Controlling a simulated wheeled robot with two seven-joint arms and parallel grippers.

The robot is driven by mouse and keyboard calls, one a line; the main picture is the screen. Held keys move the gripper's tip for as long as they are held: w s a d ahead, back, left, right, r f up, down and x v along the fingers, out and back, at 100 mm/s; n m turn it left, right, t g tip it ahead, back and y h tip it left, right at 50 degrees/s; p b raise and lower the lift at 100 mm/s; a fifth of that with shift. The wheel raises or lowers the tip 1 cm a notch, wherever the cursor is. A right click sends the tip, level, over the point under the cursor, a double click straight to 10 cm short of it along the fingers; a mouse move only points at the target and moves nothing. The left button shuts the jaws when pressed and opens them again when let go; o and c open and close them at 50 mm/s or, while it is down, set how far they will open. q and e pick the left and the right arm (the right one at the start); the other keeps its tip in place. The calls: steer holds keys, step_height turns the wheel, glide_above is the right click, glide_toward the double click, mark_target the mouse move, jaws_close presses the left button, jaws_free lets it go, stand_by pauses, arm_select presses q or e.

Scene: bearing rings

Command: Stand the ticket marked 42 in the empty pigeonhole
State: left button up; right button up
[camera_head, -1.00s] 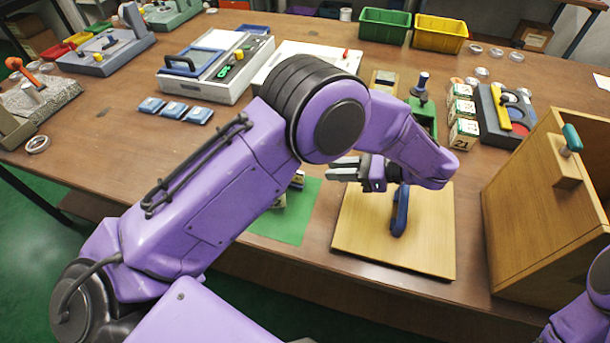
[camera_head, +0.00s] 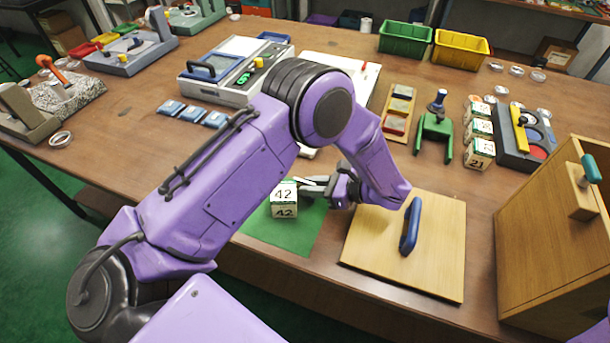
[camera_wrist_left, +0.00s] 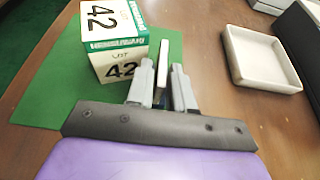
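The ticket marked 42 (camera_head: 284,197) is a white block with a green top band, on the green mat (camera_head: 290,236). In the left wrist view the block (camera_wrist_left: 113,50) sits just left of the fingers. My left gripper (camera_head: 316,186) is right beside it, on its right side. Its fingers (camera_wrist_left: 163,88) are apart, and a thin pale upright strip shows between them; I cannot tell what it is. The block is outside the fingers. A wooden cabinet (camera_head: 545,235) stands at the right; its inside is hidden and I see no empty pigeonhole. My right gripper is out of view.
A wooden panel with a blue handle (camera_head: 409,228) lies right of the mat. Several similar blocks, one marked 21 (camera_head: 479,153), stand beyond it, near a green stand (camera_head: 435,132). A cream tray (camera_wrist_left: 262,58) is right of the fingers in the wrist view.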

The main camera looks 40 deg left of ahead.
arm_select(q)
steer(key=shift+d, duration=0.1)
jaws_close()
steer(key=shift+r, duration=0.15)
